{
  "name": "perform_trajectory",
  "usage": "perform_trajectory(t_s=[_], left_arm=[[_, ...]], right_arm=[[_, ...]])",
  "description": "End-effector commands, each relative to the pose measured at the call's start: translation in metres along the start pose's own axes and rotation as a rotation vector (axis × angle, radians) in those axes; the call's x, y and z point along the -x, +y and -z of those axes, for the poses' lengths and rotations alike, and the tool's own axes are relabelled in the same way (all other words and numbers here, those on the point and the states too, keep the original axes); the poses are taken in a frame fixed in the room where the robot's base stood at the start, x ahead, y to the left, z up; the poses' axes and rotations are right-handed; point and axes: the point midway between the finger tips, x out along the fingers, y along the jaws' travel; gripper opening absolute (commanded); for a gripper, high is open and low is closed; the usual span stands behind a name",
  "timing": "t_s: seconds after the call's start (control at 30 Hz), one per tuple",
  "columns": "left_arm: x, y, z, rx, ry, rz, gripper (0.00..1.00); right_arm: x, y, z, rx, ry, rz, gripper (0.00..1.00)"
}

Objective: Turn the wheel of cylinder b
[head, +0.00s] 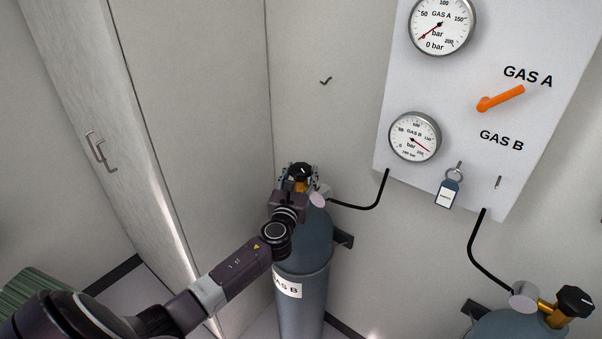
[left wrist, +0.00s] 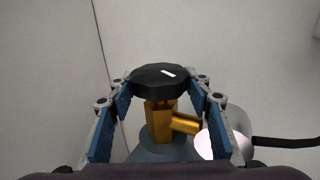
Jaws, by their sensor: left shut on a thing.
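Cylinder b (head: 301,300), a blue-grey bottle labelled GAS B, stands against the wall in the middle of the head view. Its black wheel (head: 301,170) sits on a brass valve, and the wheel also shows in the left wrist view (left wrist: 160,79) above the brass valve body (left wrist: 160,124). My left gripper (head: 298,178) is at the wheel, with blue-padded fingers on both sides of it, shut on the wheel. Its exact finger contact is hard to make out. My right gripper is not in view.
A wall panel (head: 420,88) holds two gauges; the GAS B gauge (head: 414,137) needle points lower right. An orange lever (head: 500,98) sits beside GAS A. A second cylinder (head: 515,326) with a black wheel (head: 575,301) stands at right. A cabinet (head: 85,95) stands left.

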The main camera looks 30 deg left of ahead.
Motion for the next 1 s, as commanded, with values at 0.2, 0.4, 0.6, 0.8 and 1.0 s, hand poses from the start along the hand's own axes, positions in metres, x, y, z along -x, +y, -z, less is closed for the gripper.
perform_trajectory(t_s=[0.2,0.4,0.6,0.8,1.0], left_arm=[[0.000,-0.001,-0.001,0.002,0.000,-0.036,0.21],[0.000,-0.003,0.000,0.005,0.000,-0.143,0.21],[0.000,-0.002,0.001,0.004,0.000,-0.286,0.21],[0.000,-0.002,0.002,0.004,0.000,-0.414,0.21],[0.000,0.000,0.001,0.001,-0.001,-0.501,0.21]], right_arm=[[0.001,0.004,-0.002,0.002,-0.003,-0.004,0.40],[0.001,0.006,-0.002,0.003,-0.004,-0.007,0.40],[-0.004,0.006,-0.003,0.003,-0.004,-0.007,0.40],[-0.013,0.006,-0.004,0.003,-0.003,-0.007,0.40],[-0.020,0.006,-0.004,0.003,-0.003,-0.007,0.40]])
